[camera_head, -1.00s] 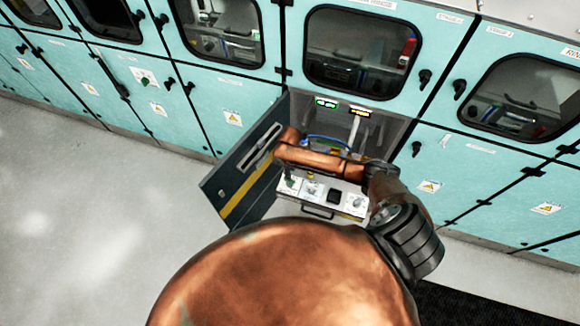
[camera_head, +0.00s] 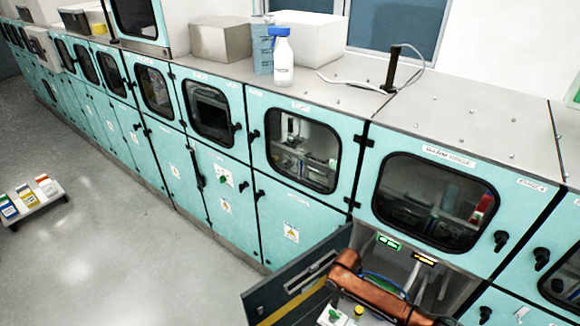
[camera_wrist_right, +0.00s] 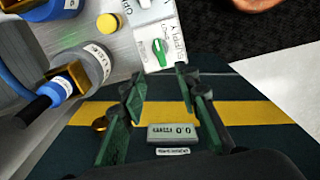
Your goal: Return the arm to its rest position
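My right arm's copper forearm (camera_head: 375,296) crosses in front of an open lower compartment (camera_head: 440,275) at the bottom of the head view. My right gripper (camera_wrist_right: 160,80) shows in the right wrist view, its green-padded fingers apart and nothing between them. Behind the fingers is the dark door (camera_wrist_right: 250,140) with a yellow stripe and a small grey display panel (camera_wrist_right: 172,133). A green switch (camera_wrist_right: 160,52) on a white panel lies just past the fingertips, and I cannot tell whether they touch it. My left gripper is not in view.
The open door (camera_head: 295,280) stands left of the forearm. Teal cabinets (camera_head: 225,195) run along the wall. The floor (camera_head: 120,250) at left is largely clear.

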